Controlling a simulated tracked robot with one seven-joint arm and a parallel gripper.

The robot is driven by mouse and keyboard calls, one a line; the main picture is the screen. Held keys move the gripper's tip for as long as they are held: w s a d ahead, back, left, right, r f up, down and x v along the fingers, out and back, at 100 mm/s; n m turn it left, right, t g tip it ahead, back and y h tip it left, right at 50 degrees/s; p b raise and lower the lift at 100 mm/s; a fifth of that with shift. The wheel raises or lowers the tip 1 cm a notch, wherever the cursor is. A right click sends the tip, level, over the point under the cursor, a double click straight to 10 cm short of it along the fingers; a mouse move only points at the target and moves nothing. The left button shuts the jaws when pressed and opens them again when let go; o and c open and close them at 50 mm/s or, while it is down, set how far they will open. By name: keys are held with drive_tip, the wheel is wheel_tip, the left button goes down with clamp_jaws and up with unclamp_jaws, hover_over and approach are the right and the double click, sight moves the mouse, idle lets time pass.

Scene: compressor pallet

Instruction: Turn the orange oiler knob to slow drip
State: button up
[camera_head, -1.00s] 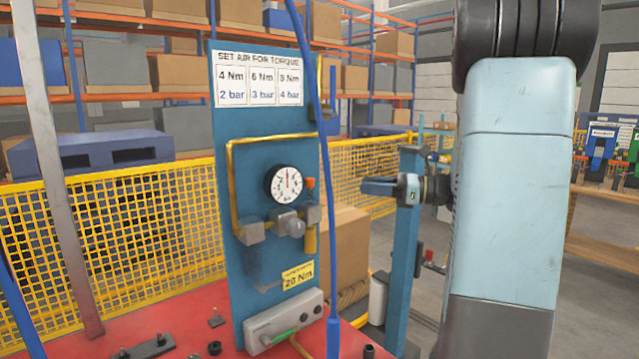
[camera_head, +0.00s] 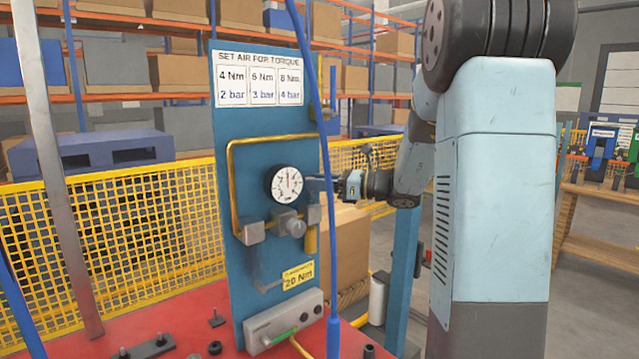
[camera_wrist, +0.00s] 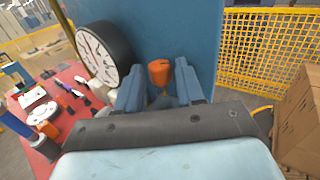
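The orange oiler knob (camera_wrist: 159,72) shows in the wrist view, in front of the blue panel (camera_wrist: 190,25). My gripper (camera_wrist: 160,80) is open, with one finger on each side of the knob and no clear contact on either side. How deep the knob lies between the fingertips is hard to tell. In the head view my gripper (camera_head: 318,184) reaches in from the right, just right of the round gauge (camera_head: 286,184). There it hides the knob. The yellow oiler body (camera_head: 310,240) shows below it.
A regulator with a round grey knob (camera_head: 297,228) sits under the gauge. A yellow pipe (camera_head: 231,185) runs on the panel's front. A blue hose (camera_head: 325,150) hangs before the panel's right edge. A cardboard box (camera_head: 345,250) and yellow mesh fence (camera_head: 120,235) stand behind.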

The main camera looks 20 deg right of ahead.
drive_tip(key=shift+w+a, duration=0.1)
drive_tip(key=shift+a, duration=0.05)
clamp_jaws()
drive_tip(key=shift+s+a+m+t+h, duration=0.1)
drive_tip(key=shift+s+m+t+h, duration=0.05)
drive_tip(key=shift+m+t+h, duration=0.55)
drive_tip(key=shift+s+a+m+t+h, duration=0.15)
drive_tip(key=shift+m+t+h, duration=0.3)
drive_tip(key=shift+t, duration=0.35)
drive_tip(key=shift+m+t+h, duration=1.3)
drive_tip(key=shift+m+h, duration=0.15)
drive_tip(key=shift+h, duration=0.3)
unclamp_jaws()
drive_tip(key=shift+s, duration=0.1)
